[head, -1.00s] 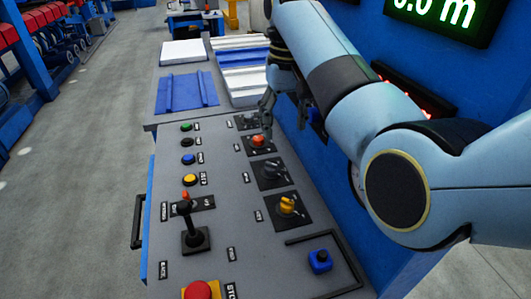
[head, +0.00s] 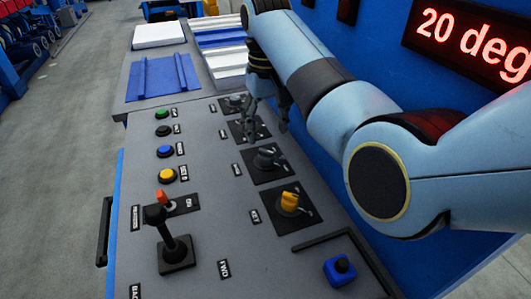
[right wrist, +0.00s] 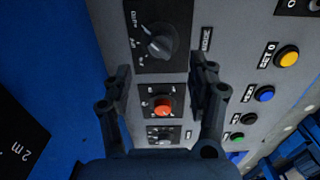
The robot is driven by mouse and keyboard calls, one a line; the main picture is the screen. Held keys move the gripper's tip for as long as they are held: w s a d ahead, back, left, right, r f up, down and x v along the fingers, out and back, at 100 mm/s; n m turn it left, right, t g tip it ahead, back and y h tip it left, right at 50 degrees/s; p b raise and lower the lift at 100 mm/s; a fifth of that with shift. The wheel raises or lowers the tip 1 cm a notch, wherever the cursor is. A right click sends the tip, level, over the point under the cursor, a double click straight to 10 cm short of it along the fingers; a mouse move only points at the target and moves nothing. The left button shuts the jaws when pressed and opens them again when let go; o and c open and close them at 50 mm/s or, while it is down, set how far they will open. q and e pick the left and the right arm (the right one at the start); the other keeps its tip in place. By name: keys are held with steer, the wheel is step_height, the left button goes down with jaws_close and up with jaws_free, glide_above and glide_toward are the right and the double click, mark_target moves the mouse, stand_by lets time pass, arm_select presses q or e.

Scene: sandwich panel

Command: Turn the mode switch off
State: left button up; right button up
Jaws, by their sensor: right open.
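The mode switch is a black rotary knob on a dark square plate (head: 266,159) on the grey sloping panel. In the right wrist view the knob (right wrist: 157,42) sits beside a MODE label, with position marks too small to read surely. My right gripper (head: 267,114) is open and empty above the panel, just beyond the mode switch. In the right wrist view its fingers (right wrist: 162,75) straddle the space between the mode switch and an orange knob (right wrist: 164,106), apart from both. My left gripper is not in view.
A yellow knob (head: 289,202) is on the near side of the mode switch. A black joystick (head: 170,246) and coloured buttons (head: 165,151) line the left. A blue box (head: 340,270) is at the near right. A blue wall with a red display (head: 474,48) stands on the right.

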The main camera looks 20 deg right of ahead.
mark_target(266, 151)
step_height(266, 151, down, 8)
steer(key=shift+r+b, duration=0.25)
steer(key=shift+b, duration=0.35)
